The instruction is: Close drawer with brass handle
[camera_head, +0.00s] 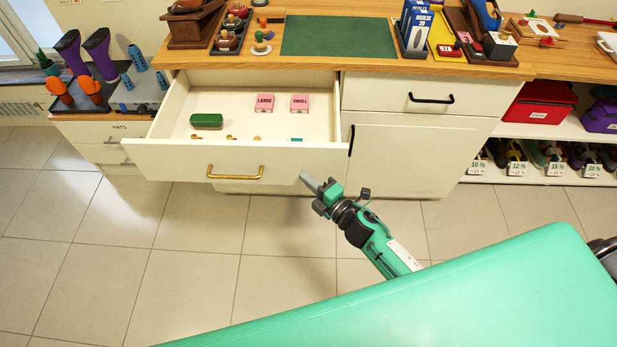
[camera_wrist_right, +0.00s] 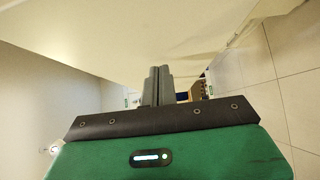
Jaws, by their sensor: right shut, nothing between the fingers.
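The cream drawer with the brass handle (camera_head: 236,172) stands pulled out below the worktop, its front panel (camera_head: 290,160) well forward of the cabinet. Inside lie a green box, two pink boxes marked LARGE and SMALL, and some small items. My right gripper (camera_head: 308,180) is shut and empty, just in front of and below the right end of the drawer front. In the right wrist view its fingers (camera_wrist_right: 157,85) are together, close to a cream surface. I cannot tell whether they touch it. My left gripper is not in view.
A closed drawer with a black handle (camera_head: 431,98) and a cabinet door (camera_head: 410,160) are to the right. A shelf with shoes and a red box (camera_head: 540,103) stands further right. The tiled floor (camera_head: 200,260) in front is clear.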

